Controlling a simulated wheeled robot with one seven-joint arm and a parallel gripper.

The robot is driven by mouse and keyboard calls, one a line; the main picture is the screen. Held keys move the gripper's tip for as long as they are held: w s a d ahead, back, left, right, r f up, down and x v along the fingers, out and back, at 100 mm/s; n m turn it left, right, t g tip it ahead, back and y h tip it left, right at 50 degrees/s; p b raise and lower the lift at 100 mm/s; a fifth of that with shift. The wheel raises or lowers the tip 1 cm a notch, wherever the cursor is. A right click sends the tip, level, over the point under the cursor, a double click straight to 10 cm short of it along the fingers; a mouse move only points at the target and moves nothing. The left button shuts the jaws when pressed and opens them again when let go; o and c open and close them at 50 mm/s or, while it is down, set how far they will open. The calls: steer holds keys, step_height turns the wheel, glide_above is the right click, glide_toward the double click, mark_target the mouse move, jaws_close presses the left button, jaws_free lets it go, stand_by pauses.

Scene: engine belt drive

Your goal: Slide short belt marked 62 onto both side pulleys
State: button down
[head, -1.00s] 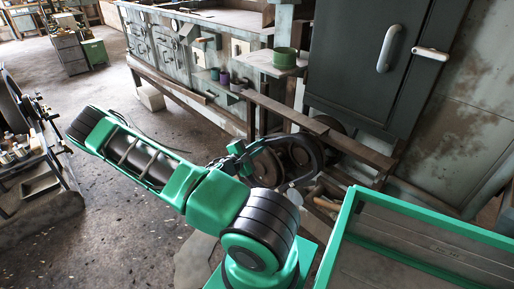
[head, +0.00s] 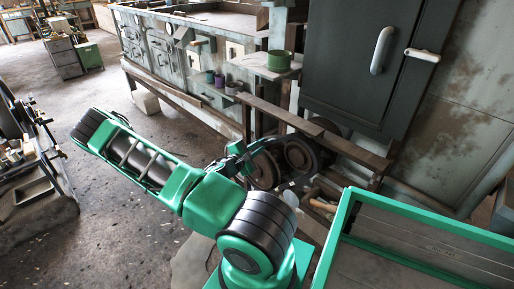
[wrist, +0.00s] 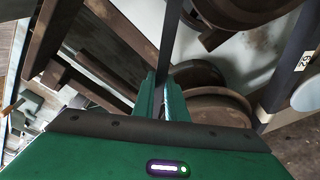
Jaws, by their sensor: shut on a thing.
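My gripper (head: 238,155) is shut on the short belt, a dark loop (head: 312,150) beside the brown side pulleys. In the wrist view the fingers (wrist: 166,98) pinch one dark strand, which runs up between them. The other strand (wrist: 283,60), with a white label reading 62, runs down the right side. The left pulley (head: 264,171) and right pulley (head: 298,155) show in the head view. In the wrist view, one pulley (wrist: 210,107) is just right of the fingers and another (wrist: 225,20) is at the top. I cannot tell whether the belt sits in either groove.
Brown rails (head: 325,138) run above and beside the pulleys. A dark cabinet (head: 365,60) stands behind, and a green-rimmed tray (head: 345,215) is at the front right. A green cup (head: 281,60) sits on a small shelf. The floor at left is mostly open.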

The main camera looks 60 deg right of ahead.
steer(key=shift+s+d, duration=0.1)
steer(key=shift+d, duration=0.2)
steer(key=shift+f, duration=0.25)
stand_by(0.6)
steer(key=c, duration=1.7)
jaws_free()
steer(key=w+a, duration=0.1)
steer(key=a, duration=0.5)
steer(key=w+a, duration=0.2)
steer(key=a, duration=0.5)
steer(key=w+a+r, duration=0.1)
steer(key=a, duration=0.6)
steer(key=shift+w+a, duration=0.1)
steer(key=shift+w, duration=0.25)
steer(key=shift+r, duration=0.1)
